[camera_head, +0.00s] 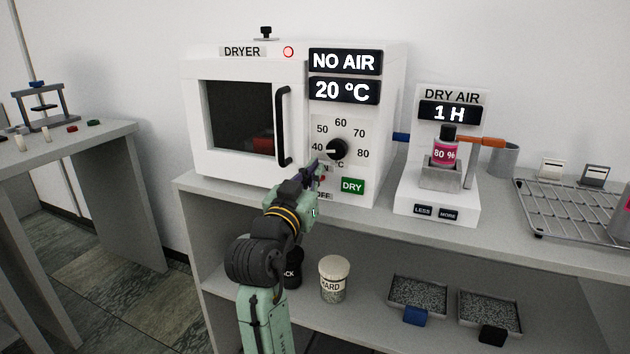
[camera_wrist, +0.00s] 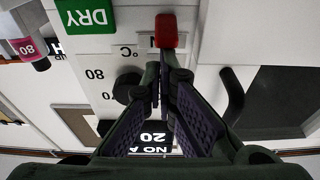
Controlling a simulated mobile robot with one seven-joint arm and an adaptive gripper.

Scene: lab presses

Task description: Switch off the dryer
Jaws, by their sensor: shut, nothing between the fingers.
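A black temperature knob (camera_head: 337,150) sits above a green DRY button (camera_head: 352,186). A red switch (camera_wrist: 166,32) shows in the upside-down wrist view, beside a partly hidden label. My gripper (camera_head: 316,166) is shut and empty at the front panel; its fingertips (camera_wrist: 163,68) are close to the switch. I cannot tell whether they touch it.
A DRY AIR unit (camera_head: 440,205) showing 1 H holds a pink 80 % bottle (camera_head: 445,152) to the right. A wire rack (camera_head: 560,205) lies farther right. A jar (camera_head: 334,278) and two granule trays stand on the lower shelf.

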